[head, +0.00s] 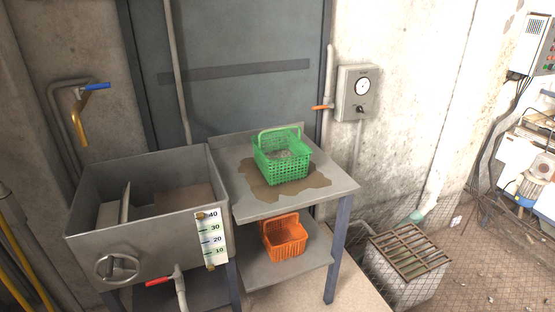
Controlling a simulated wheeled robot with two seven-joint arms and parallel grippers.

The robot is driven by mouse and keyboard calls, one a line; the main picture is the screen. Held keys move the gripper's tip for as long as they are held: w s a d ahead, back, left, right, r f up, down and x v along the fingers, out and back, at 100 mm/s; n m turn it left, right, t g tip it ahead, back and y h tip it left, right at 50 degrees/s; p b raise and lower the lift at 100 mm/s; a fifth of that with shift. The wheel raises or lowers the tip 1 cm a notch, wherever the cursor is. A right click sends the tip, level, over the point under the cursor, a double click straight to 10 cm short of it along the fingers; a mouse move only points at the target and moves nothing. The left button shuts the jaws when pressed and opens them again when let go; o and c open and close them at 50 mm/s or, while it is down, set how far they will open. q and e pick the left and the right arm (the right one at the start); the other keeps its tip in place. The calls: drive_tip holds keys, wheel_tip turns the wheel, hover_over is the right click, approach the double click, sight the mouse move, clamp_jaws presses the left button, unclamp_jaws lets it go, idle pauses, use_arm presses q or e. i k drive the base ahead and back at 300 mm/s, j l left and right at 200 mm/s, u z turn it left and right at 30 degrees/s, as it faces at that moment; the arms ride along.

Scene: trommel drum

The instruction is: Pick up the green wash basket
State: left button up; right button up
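The green wash basket (281,160) stands upright on the upper metal table (255,209), on a brown stain. It is an open mesh basket with a light green handle (279,130) raised over its far side. Something greyish shows through its open top, but I cannot tell what it is. Neither of my grippers is in the head view, and nothing is touching the basket.
An orange basket (285,240) sits on the lower shelf (262,272). A grey tank (150,245) with a level scale, a handwheel (117,267) and a red-handled valve (160,282) adjoins the table's left side. A control box (356,93) hangs behind.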

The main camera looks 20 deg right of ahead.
sight(281, 156)
drive_tip(key=i+l+z, duration=0.25)
drive_tip(key=i+l, duration=0.3)
drive_tip(key=l, duration=0.25)
drive_tip(key=i+l+z, duration=0.3)
drive_tip(key=i+l, duration=0.3)
drive_tip(key=l, duration=0.15)
